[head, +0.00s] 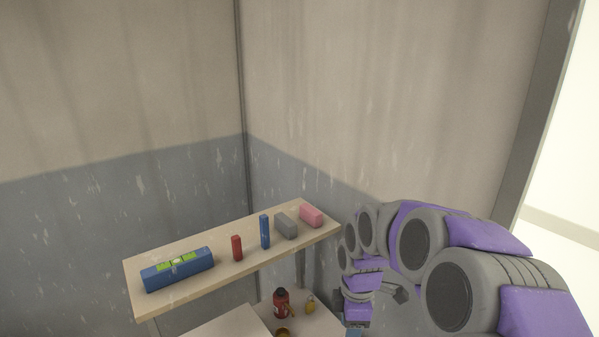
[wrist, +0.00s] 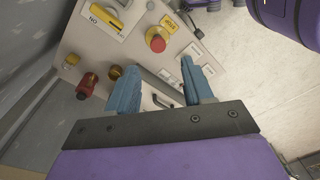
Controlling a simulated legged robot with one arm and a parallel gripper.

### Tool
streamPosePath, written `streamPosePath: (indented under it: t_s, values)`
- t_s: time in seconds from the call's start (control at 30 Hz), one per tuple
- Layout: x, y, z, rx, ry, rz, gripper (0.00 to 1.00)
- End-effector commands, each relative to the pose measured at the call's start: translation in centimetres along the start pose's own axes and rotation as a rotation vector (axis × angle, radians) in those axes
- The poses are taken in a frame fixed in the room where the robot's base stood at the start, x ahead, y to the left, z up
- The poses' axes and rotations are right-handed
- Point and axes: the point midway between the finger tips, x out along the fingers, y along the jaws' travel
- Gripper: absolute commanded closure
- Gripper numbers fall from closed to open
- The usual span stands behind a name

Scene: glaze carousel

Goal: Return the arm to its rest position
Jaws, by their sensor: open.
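My arm, grey with purple covers, reaches in from the right side of the head view and bends down past the right end of a shelf. In the wrist view my gripper (wrist: 160,90) shows two blue fingers held apart, with nothing between them. Its fingers point toward a pale panel (wrist: 185,52) that carries a red mushroom button (wrist: 157,40) on a yellow base. The fingers are apart from that button, which lies beyond them. In the head view the fingertips are hard to make out.
Walls close in behind; a bright opening (head: 570,130) is at right.

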Motion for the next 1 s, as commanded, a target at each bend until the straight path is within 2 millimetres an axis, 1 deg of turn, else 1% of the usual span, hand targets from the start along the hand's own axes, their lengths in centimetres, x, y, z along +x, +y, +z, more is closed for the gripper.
streamPosePath:
  t_s: [0.03, 0.1, 0.2, 0.27, 0.3, 0.37, 0.4, 0.47, 0.5, 0.7, 0.83, 0.9, 1.0]
  values:
    - [-0.8, -1.9, 0.1, 0.073, -0.001, -0.004, 0.49]
    - [-1.8, -4.2, 0.1, 0.187, -0.004, -0.009, 0.49]
    - [-2.8, -7.7, 0.4, 0.354, -0.015, -0.019, 0.49]
    - [-3.2, -9.8, 0.6, 0.456, -0.022, -0.026, 0.49]
    - [-3.4, -11.3, 0.7, 0.526, -0.028, -0.031, 0.49]
    - [-3.8, -13.4, 1.1, 0.633, -0.039, -0.033, 0.49]
    - [-3.8, -14.9, 1.2, 0.705, -0.047, -0.038, 0.49]
    - [-4.0, -17.0, 1.5, 0.815, -0.056, -0.041, 0.49]
    - [-4.0, -18.4, 1.8, 0.890, -0.064, -0.042, 0.49]
    - [-3.5, -25.0, 2.7, 1.254, -0.100, -0.048, 0.49]
    - [-3.0, -27.9, 3.1, 1.431, -0.115, -0.048, 0.49]
    - [-2.8, -28.9, 3.3, 1.494, -0.123, -0.051, 0.49]
    - [-2.6, -29.6, 3.4, 1.543, -0.127, -0.051, 0.49]
